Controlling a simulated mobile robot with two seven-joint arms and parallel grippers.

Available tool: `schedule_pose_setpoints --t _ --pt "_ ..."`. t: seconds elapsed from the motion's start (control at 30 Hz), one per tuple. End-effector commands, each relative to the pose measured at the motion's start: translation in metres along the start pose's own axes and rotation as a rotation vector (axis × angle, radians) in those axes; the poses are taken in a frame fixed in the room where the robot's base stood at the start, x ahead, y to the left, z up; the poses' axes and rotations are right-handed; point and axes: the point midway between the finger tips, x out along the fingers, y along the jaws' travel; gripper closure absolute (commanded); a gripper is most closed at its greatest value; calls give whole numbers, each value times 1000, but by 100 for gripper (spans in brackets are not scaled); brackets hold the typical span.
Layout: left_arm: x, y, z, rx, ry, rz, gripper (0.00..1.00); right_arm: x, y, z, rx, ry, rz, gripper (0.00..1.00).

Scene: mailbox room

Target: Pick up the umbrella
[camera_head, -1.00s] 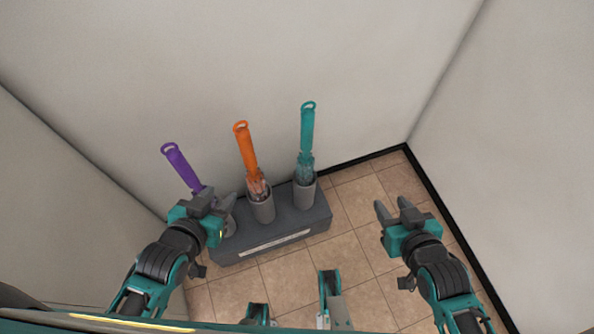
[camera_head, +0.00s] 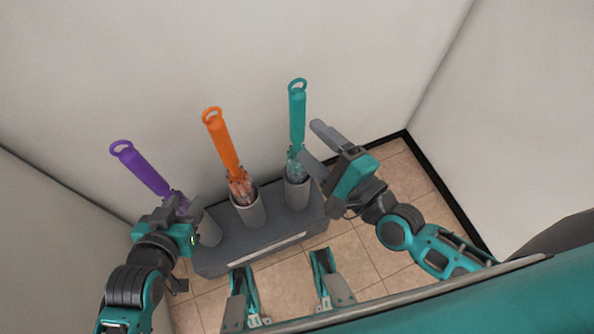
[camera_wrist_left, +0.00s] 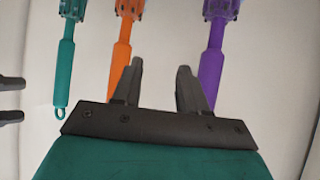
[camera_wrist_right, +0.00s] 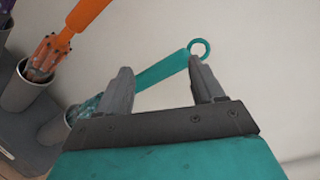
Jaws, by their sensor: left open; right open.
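Three umbrellas stand handle-up in grey cups of a dark stand: a purple umbrella (camera_head: 146,172) at left, an orange umbrella (camera_head: 222,145) in the middle and a teal umbrella (camera_head: 297,117) at right. My right gripper (camera_head: 312,145) is open just right of the teal umbrella. In the right wrist view the teal handle (camera_wrist_right: 162,70) shows beyond and between the open fingers, not gripped. My left gripper (camera_head: 186,206) is open and empty beside the purple umbrella's lower part. In the left wrist view the orange (camera_wrist_left: 122,62) and purple (camera_wrist_left: 210,65) handles lie ahead of its fingers.
The dark stand (camera_head: 256,249) sits on the tiled floor against the back wall. Walls close in at left and right. Bare floor (camera_head: 405,180) lies to the right of the stand.

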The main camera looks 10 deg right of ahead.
Motion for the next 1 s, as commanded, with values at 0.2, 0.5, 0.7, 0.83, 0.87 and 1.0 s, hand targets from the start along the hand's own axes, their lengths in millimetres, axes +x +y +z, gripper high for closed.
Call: schedule_pose_setpoints --t 0.2,0.5,0.7,0.83,0.87,1.0 --pt "27 7 27 -1 8 21 57 0 29 -29 637 -5 -83 33" --pt "37 9 32 -2 16 30 57 -3 44 -55 1109 23 -144 33" --pt "35 10 28 -3 23 32 57 20 39 -58 1151 24 -156 33" --pt "34 10 27 -3 24 32 57 46 37 -60 1149 24 -154 33" --pt "34 10 28 -2 24 31 57 51 36 -60 1149 23 -154 33" --pt "34 10 30 -2 20 31 57 68 35 -63 1147 26 -151 33"
